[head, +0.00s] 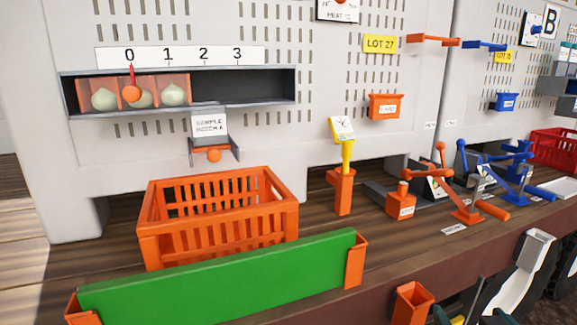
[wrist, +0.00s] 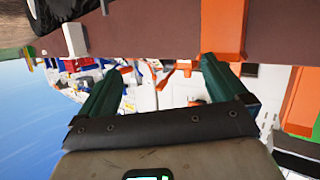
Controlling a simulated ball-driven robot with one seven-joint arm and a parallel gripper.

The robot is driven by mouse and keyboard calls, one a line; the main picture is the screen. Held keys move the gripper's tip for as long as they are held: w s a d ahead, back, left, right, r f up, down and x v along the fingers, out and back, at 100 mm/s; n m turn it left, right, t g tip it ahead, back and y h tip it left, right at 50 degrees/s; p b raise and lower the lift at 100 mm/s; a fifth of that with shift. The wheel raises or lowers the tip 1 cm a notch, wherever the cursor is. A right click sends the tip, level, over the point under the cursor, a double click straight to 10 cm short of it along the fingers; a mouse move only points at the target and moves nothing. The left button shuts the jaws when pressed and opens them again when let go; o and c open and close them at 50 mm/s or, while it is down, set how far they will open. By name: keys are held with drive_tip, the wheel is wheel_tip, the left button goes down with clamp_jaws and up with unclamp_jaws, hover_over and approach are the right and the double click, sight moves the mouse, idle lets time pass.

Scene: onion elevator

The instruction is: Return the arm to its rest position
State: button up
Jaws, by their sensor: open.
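My gripper (wrist: 160,78) shows in the wrist view with its two dark green fingers spread apart. Nothing is held between them. The wrist view is upside down, with the brown table edge (wrist: 150,35) across its top and blurred coloured items beyond the fingers.
An orange crate (head: 215,250) stands on the wooden bench behind a green board (head: 220,280). Three onions lie in the slot of the wall shelf (head: 245,85). Orange (head: 468,214) and blue (head: 515,197) lever devices stand to the right. An orange bracket (head: 410,304) sits at the front edge.

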drive_tip(key=s+a+f+n+g+y, duration=0.15)
drive_tip(key=s+f+g, duration=0.25)
drive_tip(key=s+f, duration=0.4)
drive_tip(key=s+a+f+m+g+y, duration=0.1)
drive_tip(key=s+a+f+g, duration=0.2)
drive_tip(key=s+f, duration=0.5)
drive_tip(key=s+a+f+n+g+y, duration=0.1)
drive_tip(key=s+a+f+g, duration=0.1)
drive_tip(key=s+f+g, duration=0.3)
drive_tip(key=s+f, duration=0.4)
drive_tip(key=s, duration=0.4)
drive_tip(key=shift+g+y, duration=0.3)
drive_tip(key=shift+y, duration=0.05)
